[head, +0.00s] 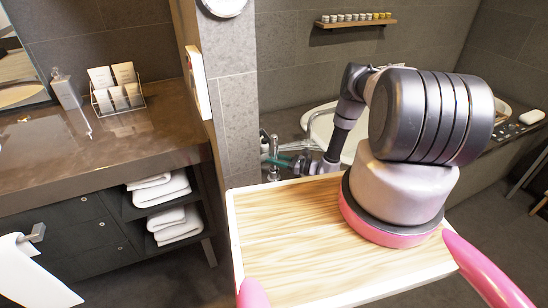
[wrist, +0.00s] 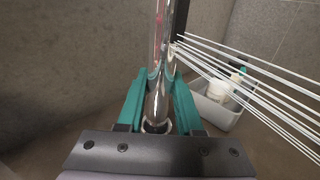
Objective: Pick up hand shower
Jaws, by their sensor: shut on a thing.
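The hand shower (wrist: 158,95) is a shiny chrome shaft, running upright through the middle of the wrist view. My gripper (wrist: 160,82) has its teal fingers closed on either side of the shaft. In the head view, my gripper (head: 279,160) is low beside the bathtub, and the chrome hand shower (head: 274,148) stands at its fingertips. The wall corner and my wooden-topped base hide part of the surroundings there. The top of the hand shower runs out of the wrist view.
White wires (wrist: 255,85) stretch across the right of the wrist view, close to the shaft. A white bin (wrist: 215,112) with bottles lies beyond them. The bathtub (head: 322,122) is behind my arm. A tiled wall corner (head: 232,110) and vanity counter (head: 95,150) stand left.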

